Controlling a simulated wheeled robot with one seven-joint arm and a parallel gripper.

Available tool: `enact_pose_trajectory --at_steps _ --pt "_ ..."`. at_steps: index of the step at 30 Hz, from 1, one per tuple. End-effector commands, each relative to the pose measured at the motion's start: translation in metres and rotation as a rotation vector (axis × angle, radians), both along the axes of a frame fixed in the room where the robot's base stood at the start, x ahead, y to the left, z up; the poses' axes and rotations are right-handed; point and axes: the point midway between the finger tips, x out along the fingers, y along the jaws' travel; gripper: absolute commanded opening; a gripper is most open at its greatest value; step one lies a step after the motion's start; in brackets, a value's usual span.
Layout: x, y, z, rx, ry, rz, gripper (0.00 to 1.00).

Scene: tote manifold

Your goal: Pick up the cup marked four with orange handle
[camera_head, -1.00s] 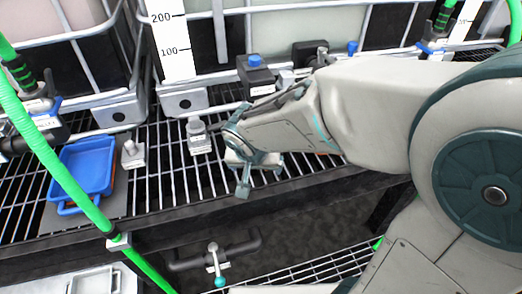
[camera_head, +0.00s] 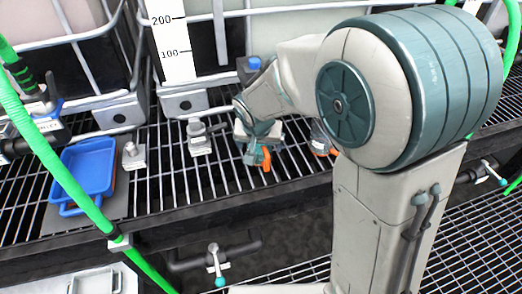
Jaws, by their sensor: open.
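An orange handle (camera_head: 266,158) shows right at the fingers of my gripper (camera_head: 256,153), over the grating shelf. The body of the cup it belongs to is mostly hidden by the gripper and wrist. My gripper is open, pointing down, and I cannot tell whether it touches the handle. A second dark grey item with some orange (camera_head: 321,137) stands to the right, partly hidden behind my arm. No number four is readable on either.
Two grey fittings (camera_head: 199,137) (camera_head: 133,154) stand on the grating to the left. A blue tray (camera_head: 87,166) lies further left. Large caged totes stand behind. A green hose (camera_head: 60,165) crosses the left side. A pipe with a valve (camera_head: 215,262) runs below the shelf edge.

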Motion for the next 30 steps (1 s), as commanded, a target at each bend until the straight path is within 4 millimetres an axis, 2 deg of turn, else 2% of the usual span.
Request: enact_pose_trajectory --at_steps 2,8,10,11,21,26,30 --pt "0.000 0.000 0.000 0.000 0.000 0.000 0.87" --pt "0.000 0.000 0.000 0.000 0.000 0.000 0.35" --pt "0.000 0.000 0.001 0.000 -0.001 0.000 0.33" --pt "0.000 0.000 0.001 0.000 0.000 0.000 0.29" --pt "0.000 0.000 0.009 0.001 -0.002 -0.001 0.29" --pt "-0.019 0.003 0.007 0.001 0.000 0.003 0.29" --pt "-0.041 0.006 0.006 0.001 -0.001 0.004 0.29"
